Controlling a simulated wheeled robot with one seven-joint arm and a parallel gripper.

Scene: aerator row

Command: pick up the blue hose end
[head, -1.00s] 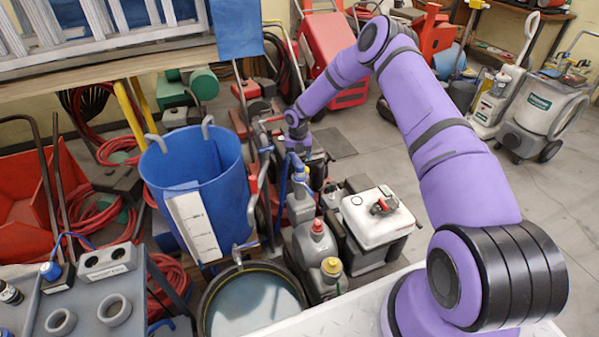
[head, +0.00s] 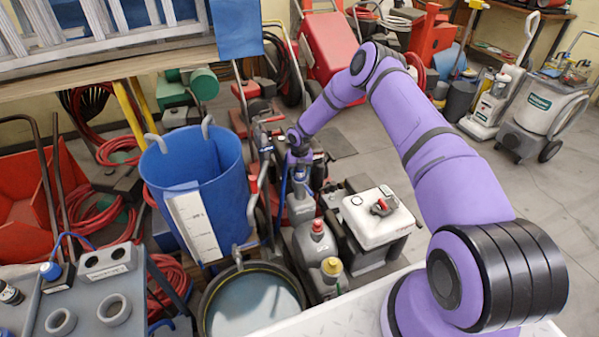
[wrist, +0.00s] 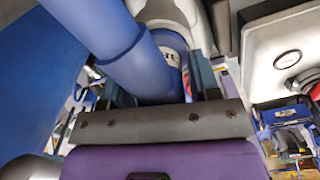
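A thin blue hose (head: 284,188) stands upright beside the grey machine in the head view. In the wrist view, a thick blue hose end (wrist: 150,68) with a wider collar slants down from the upper left and runs behind the edge of my gripper's body. My gripper (head: 300,178) is low over the grey machine, right at the hose. In the wrist view its grey fingers (wrist: 162,82) seem to lie on either side of the blue hose end. The body hides the lower part, so I cannot tell whether they touch or grip it.
A blue tub (head: 205,185) stands left of my gripper, close by. A white-topped machine (head: 377,214) stands to the right. A round basin (head: 255,300) of water is in front. A grey tray (head: 85,300) is at the lower left. Open floor (head: 440,170) lies farther right.

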